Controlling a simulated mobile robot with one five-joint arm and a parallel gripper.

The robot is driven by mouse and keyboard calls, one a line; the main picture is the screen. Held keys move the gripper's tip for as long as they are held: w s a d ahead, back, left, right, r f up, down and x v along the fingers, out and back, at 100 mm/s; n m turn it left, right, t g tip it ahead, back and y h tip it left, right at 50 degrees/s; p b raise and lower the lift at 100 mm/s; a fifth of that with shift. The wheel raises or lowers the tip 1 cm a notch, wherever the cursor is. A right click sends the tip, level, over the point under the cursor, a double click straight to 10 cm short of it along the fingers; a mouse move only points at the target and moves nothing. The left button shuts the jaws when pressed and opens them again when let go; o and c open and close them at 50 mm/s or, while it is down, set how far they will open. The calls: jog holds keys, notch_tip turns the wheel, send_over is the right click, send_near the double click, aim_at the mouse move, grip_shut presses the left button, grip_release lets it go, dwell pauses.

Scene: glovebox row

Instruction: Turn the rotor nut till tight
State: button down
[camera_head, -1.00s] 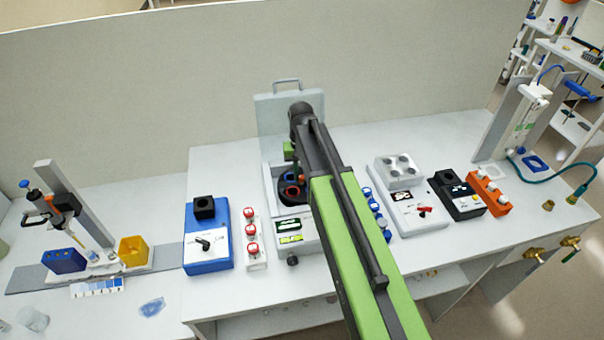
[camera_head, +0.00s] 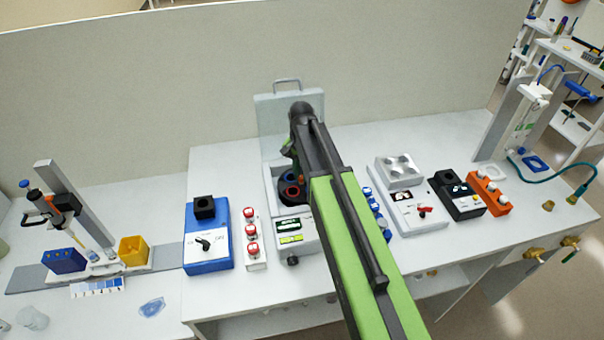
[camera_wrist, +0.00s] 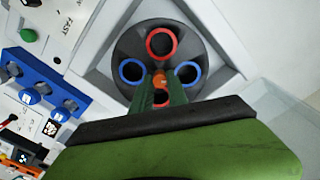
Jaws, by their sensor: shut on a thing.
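The centrifuge (camera_head: 295,240) stands open on the bench, its grey lid (camera_head: 275,112) raised at the back. In the wrist view its dark round rotor (camera_wrist: 133,52) carries red and blue ringed tube buckets. The orange rotor nut (camera_wrist: 160,79) is at the rotor's centre. My gripper (camera_wrist: 165,88) reaches down over the rotor with its green fingers shut on the nut. The nut's lower part is hidden by the fingers. In the head view my arm covers much of the rotor and the nut cannot be seen clearly.
A red-capped vial rack (camera_head: 254,240) stands left of the centrifuge, beside a blue device (camera_head: 208,240). The raised lid stands close behind the arm's end.

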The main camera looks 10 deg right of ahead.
aim_at(301, 176)
jog(key=shift+m, duration=4.2)
jog(key=c, duration=1.3)
grip_release()
notch_tip(301, 176, up, 17)
jog(key=p, duration=1.7)
jog(key=shift+r, duration=0.2)
